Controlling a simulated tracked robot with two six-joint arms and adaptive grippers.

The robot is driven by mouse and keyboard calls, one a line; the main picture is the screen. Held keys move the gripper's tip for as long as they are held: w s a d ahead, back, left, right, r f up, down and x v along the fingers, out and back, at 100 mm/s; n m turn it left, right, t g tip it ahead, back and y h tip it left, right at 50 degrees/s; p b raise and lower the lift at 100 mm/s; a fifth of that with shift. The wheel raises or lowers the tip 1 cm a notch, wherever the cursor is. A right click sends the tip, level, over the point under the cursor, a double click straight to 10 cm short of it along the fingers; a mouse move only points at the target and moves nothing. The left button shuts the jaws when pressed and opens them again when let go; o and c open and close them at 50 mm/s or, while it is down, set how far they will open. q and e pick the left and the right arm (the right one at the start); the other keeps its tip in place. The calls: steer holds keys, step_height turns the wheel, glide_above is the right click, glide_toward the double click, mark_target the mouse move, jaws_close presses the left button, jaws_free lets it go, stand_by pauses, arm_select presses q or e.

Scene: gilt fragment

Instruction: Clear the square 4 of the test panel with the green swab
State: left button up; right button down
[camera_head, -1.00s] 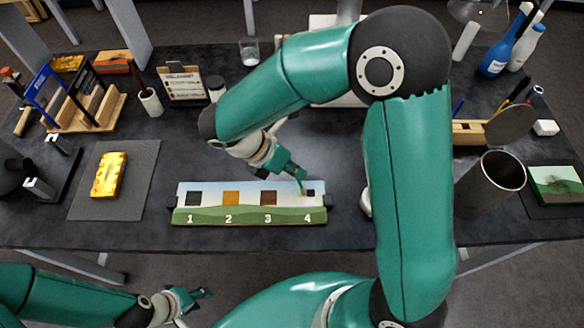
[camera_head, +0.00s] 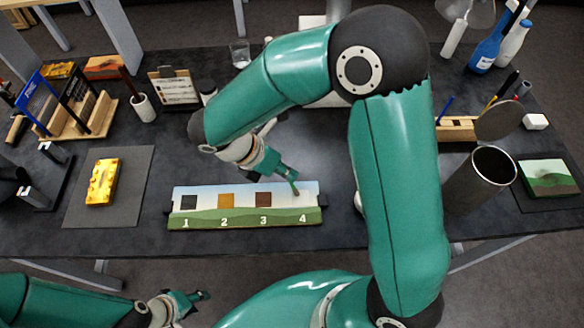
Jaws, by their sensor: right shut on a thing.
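The test panel (camera_head: 245,221) lies on the dark table, with numbered squares over a painted landscape. Square 1 (camera_head: 189,202) is dark, square 2 (camera_head: 226,201) is ochre and square 3 (camera_head: 263,200) is brown. Above the number 4 I see no dark patch; the spot looks pale, partly covered by the swab. My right gripper (camera_head: 284,174) is shut on the green swab (camera_head: 296,190), whose tip is at the panel's right end, at or just over square 4. My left gripper (camera_head: 200,295) is in front of the table, apart from everything; its fingers are too small to read.
A gold fragment (camera_head: 102,182) lies on a grey mat (camera_head: 133,186) at left. A wooden rack (camera_head: 98,114) and a cup (camera_head: 143,108) stand behind. A metal cylinder (camera_head: 493,166) and a small painting (camera_head: 548,178) are at right. My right arm spans the middle.

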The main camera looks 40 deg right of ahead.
steer(key=shift+s+d, duration=0.1)
steer(key=shift+s+d, duration=0.3)
steer(key=shift+d, duration=0.2)
steer(key=shift+s+d, duration=0.3)
steer(key=shift+d, duration=0.2)
steer(key=shift+w+a, duration=0.35)
steer(key=shift+a, duration=0.2)
steer(key=shift+w+a, duration=0.35)
steer(key=shift+a, duration=0.2)
steer(key=shift+d, duration=0.1)
steer(key=shift+s+d, duration=0.65)
steer(key=shift+d, duration=0.3)
